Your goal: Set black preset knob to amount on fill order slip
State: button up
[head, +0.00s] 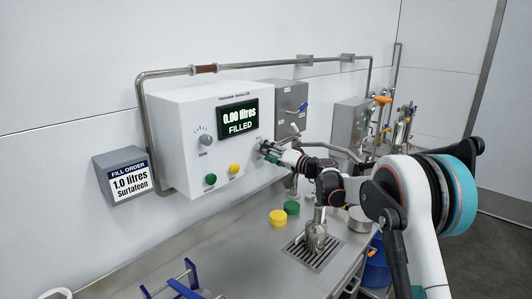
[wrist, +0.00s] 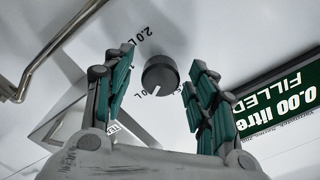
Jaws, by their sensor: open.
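The fill order slip (head: 129,181) on the grey box at left reads 1.0 litres. The black preset knob (wrist: 160,72) shows in the wrist view as a dark round knob with a white pointer line towards the bottom of the picture, slightly left. A 2.0 L mark is at its upper left; other marks are partly hidden by my left finger. My gripper (wrist: 160,66) is open, one finger on each side of the knob, with gaps visible. In the head view my gripper (head: 268,152) is at the right of the white panel and hides the knob.
The white panel (head: 178,112) has a display (head: 239,118) reading 0.00 litres FILLED, a grey knob (head: 206,139), a green button (head: 210,179) and a yellow button (head: 234,169). A steel counter (head: 240,250) below holds yellow and green caps. Pipes run behind.

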jog(key=v, duration=1.1)
jog(key=shift+a, duration=0.1)
jog(key=s+d+r+g+h, duration=0.1)
jog(key=s+d+r+h, duration=0.15)
jog(key=s, duration=0.95)
jog(key=s+d+r+g+h, duration=0.15)
jog(key=s+h, duration=0.25)
jog(key=s, duration=0.7)
jog(key=s+d+f+h, duration=0.2)
jog(key=s+d+f, duration=0.1)
jog(key=s, duration=0.6)
jog(key=s+d+f+g+h, duration=0.1)
jog(key=s+d+f+h, duration=0.2)
jog(key=s+d, duration=0.3)
jog(key=s+d+f+m+h, duration=0.1)
jog(key=s+d, duration=0.4)
jog(key=s, duration=0.7)
notch_tip(320, 180, down, 2)
jog(key=shift+f+h, duration=0.2)
jog(key=shift+h, duration=0.65)
